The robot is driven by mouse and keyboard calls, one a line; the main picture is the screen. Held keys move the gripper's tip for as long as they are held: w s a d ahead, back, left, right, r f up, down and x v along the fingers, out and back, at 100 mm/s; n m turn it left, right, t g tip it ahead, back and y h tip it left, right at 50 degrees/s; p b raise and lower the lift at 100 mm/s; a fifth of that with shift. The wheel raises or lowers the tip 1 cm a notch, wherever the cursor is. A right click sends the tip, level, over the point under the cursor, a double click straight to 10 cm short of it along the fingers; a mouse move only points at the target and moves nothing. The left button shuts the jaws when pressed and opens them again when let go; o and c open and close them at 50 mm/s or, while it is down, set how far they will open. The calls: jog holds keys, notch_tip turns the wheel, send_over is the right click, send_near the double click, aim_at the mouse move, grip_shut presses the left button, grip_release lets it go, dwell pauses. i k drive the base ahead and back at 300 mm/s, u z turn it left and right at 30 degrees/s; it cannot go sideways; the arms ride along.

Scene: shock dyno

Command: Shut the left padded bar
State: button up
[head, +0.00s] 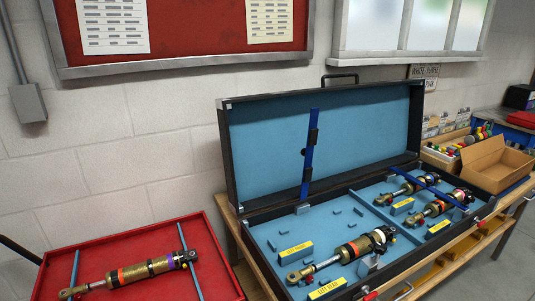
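The left padded bar (309,155) is a blue bar with dark pads. It stands raised, nearly upright, in front of the blue inside of the lid (375,120), with its foot at a small grey block (302,209) near the case's back edge. The open black case (257,216) has a blue lining. In its left part a gold shock absorber (357,247) lies uncovered in front of the raised bar. The right padded bar (452,193) is lowered across two more shocks (408,187) in the right part. My gripper is not in view.
A red tray (215,252) holding another gold shock (140,270) stands left of the case. Yellow labels (296,249) stand inside the case. An open cardboard box (492,165) and a bin of colourful items (458,147) are at the right. The wall is close behind.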

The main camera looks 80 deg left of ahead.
aim_at(308, 152)
jog(key=u, duration=3.5)
